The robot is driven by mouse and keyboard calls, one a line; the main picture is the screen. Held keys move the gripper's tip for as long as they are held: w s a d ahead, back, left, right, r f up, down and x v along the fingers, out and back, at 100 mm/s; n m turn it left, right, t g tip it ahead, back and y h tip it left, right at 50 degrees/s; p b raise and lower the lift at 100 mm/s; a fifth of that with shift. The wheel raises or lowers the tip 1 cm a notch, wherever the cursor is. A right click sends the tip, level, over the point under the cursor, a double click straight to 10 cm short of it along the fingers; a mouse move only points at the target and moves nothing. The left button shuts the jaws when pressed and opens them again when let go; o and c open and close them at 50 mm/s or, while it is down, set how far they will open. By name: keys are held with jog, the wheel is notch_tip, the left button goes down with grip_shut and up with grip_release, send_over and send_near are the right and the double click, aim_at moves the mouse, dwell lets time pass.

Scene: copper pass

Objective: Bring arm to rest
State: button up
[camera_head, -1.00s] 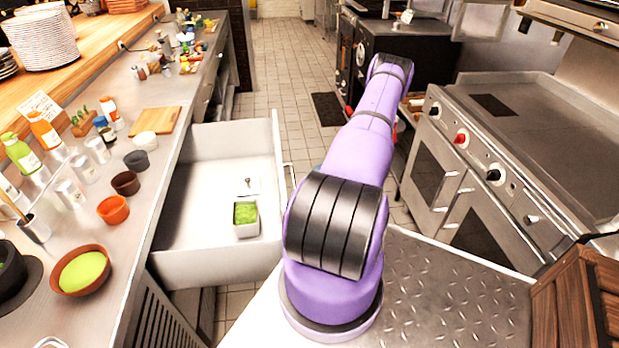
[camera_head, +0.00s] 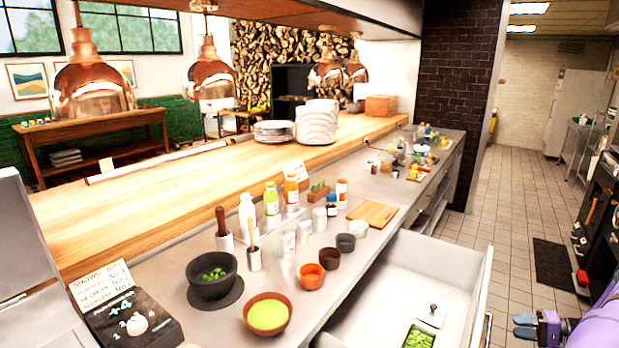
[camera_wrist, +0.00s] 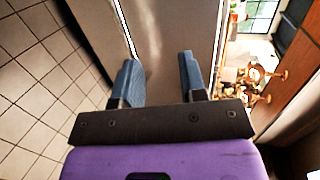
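My purple arm (camera_head: 602,328) shows only at the lower right corner of the head view. My gripper (camera_head: 522,326) is at its end, just right of the open drawer's front. In the wrist view my gripper (camera_wrist: 158,62) has its two blue-grey fingers well apart, with nothing between them. A pale metal surface fills the view beyond the fingers, with floor tiles to its left.
The white drawer (camera_head: 484,275) is pulled out from the counter (camera_head: 380,237). In it are a small container of green bits (camera_head: 418,339) and a lid (camera_head: 431,315). Bowls and bottles crowd the counter. The tiled aisle (camera_head: 508,205) is open; a dark range stands at right.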

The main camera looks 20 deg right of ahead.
jog(key=w+a+r+n+g+h, duration=0.1)
jog(key=w+a+r+n+g, duration=0.25)
jog(key=r, duration=0.55)
jog(key=w+a+r+g, duration=0.2)
jog(key=w+a+r, duration=0.3)
jog(key=a+r, duration=0.3)
jog(key=w+a+r+n+g+h, duration=0.1)
jog(key=w+a+r+g, duration=0.25)
jog(key=r, duration=0.75)
jog(key=a+r+n+h, duration=0.2)
jog(key=a+r, duration=0.7)
jog(key=a, duration=0.1)
jog(key=s+a+r+n+h, duration=0.1)
jog(key=s+a+r+h, duration=0.1)
jog(key=s+a+r, duration=0.35)
jog(key=s+a+r+h, duration=0.25)
jog(key=a+r, duration=0.35)
jog(key=a, duration=0.3)
jog(key=s+a+r+n+t+h, duration=0.1)
jog(key=s+a+t, duration=0.1)
jog(key=s+a, duration=0.2)
jog(key=s+a+r+n+t+h, duration=0.1)
jog(key=s+a, duration=0.3)
jog(key=s, duration=0.6)
jog(key=shift+a+r+t, duration=0.2)
jog(key=shift+r+t, duration=0.2)
jog(key=shift+r, duration=0.05)
